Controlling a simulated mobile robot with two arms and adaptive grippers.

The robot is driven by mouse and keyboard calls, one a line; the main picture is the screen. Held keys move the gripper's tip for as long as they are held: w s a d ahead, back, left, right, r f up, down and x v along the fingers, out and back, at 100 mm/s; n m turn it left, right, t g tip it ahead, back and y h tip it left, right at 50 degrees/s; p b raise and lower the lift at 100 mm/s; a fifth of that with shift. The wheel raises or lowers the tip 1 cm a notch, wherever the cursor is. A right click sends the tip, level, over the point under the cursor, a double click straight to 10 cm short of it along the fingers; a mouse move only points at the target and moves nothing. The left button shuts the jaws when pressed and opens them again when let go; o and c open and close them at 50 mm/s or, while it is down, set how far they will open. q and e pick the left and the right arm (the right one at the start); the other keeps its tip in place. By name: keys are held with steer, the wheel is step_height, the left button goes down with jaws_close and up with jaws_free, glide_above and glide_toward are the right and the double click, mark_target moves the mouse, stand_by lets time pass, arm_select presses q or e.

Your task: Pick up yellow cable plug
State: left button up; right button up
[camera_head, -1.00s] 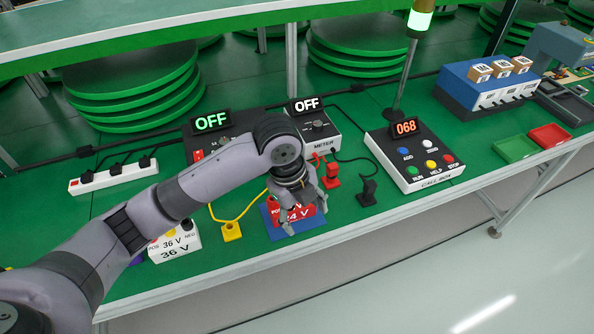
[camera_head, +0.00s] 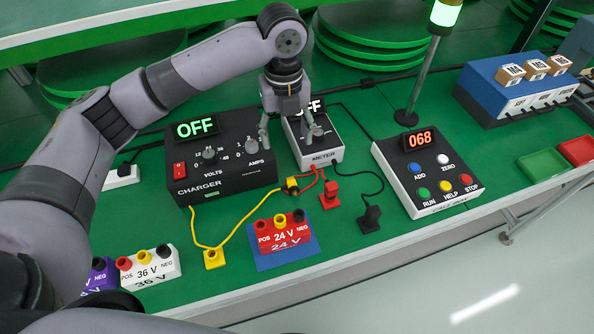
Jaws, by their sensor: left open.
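A yellow cable plug (camera_head: 211,258) stands on the green table in front of the black charger (camera_head: 225,160). Yellow cable runs from it to the charger's left side and to a small yellow-and-black piece (camera_head: 291,186) by the charger's right front corner; I cannot tell if that is a second plug. My left gripper (camera_head: 288,130) points down over the gap between charger and meter, its fingers apart and empty. It is behind and to the right of the yellow plug. Its fingers hide part of the meter (camera_head: 321,158). My right gripper is not in view.
A red plug (camera_head: 329,195) and a black plug (camera_head: 369,218) stand right of the charger. A red 24 V block (camera_head: 283,232) sits on a blue mat (camera_head: 268,262); a white 36 V block (camera_head: 150,268) is left. The call box (camera_head: 425,176) stands right.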

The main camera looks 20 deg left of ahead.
arm_select(q)
glide_toward(288, 183)
steer(key=shift+s+f+p, duration=0.2)
steer(key=shift+f+p, duration=0.15)
steer(key=shift+f, duration=2.2)
steer(key=f, duration=0.3)
steer(key=shift+w+f+p, duration=0.2)
steer(key=shift+f+p, duration=0.1)
steer(key=shift+p, duration=0.1)
steer(key=shift+f, duration=0.35)
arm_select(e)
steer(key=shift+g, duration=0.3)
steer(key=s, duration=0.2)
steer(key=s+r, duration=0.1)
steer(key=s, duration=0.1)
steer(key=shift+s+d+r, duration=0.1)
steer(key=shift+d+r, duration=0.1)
arm_select(q)
steer(key=c, duration=1)
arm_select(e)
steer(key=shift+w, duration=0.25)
